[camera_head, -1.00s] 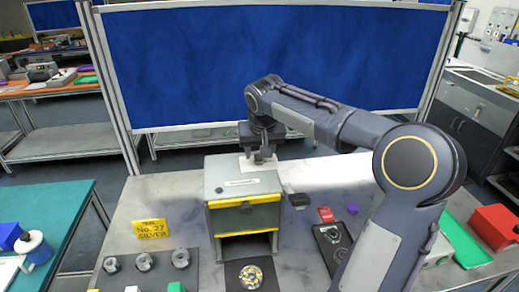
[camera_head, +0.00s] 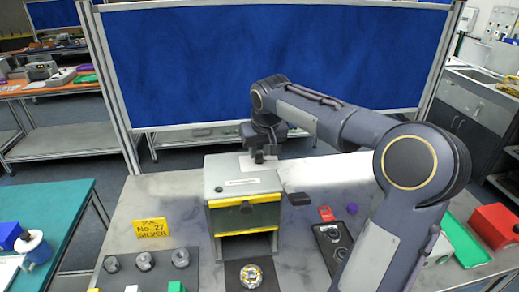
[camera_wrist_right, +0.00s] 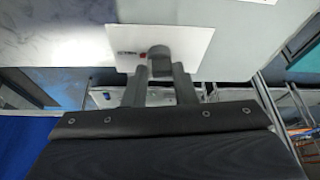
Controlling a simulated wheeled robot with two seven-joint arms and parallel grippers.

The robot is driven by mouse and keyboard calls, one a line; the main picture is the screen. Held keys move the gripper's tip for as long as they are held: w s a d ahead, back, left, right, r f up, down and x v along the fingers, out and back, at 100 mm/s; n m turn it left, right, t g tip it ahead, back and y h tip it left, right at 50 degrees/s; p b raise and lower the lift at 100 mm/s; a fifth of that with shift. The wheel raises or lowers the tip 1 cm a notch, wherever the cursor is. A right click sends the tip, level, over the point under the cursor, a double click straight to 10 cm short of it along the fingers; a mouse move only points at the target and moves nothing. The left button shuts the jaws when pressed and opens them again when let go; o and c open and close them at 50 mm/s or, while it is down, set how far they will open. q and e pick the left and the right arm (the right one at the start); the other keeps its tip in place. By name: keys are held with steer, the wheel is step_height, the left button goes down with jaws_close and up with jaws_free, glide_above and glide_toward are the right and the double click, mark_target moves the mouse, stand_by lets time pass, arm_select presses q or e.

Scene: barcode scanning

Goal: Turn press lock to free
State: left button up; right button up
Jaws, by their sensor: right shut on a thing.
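The press (camera_head: 230,186) is a grey box with a yellow-edged front and an open bay below, standing on the table. At its rear top is a white plate (camera_head: 244,164), which fills the upper middle of the right wrist view (camera_wrist_right: 190,40) with a small red mark and dark lettering. A grey lock knob (camera_wrist_right: 158,58) stands out from this plate. My right gripper (camera_head: 260,158) reaches over the back of the press. In the wrist view its two fingers (camera_wrist_right: 161,70) are shut on the knob. In the head view the gripper hides the knob. My left gripper is not in view.
A yellow sign (camera_head: 151,228) reads "No. 27 SILVER". A dark strip with several round metal parts (camera_head: 181,258) lies at front left. A patterned round piece (camera_head: 251,276) lies before the bay. A dark panel (camera_head: 333,243), green tray (camera_head: 466,245) and red bin (camera_head: 495,228) are at right.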

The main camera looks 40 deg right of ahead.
steer(key=n+y, duration=0.1)
steer(key=n, duration=0.2)
steer(key=shift+d, duration=0.1)
steer(key=n+y, duration=0.2)
steer(key=n, duration=0.3)
steer(key=shift+d, duration=0.15)
steer(key=n, duration=0.2)
steer(key=n+g+y, duration=0.1)
steer(key=n, duration=0.1)
steer(key=shift+w+d+y, duration=0.1)
steer(key=shift+y, duration=0.2)
steer(key=shift+n+g+y, duration=0.4)
steer(key=shift+n+g, duration=0.2)
steer(key=shift+n, duration=1.5)
steer(key=o, duration=1)
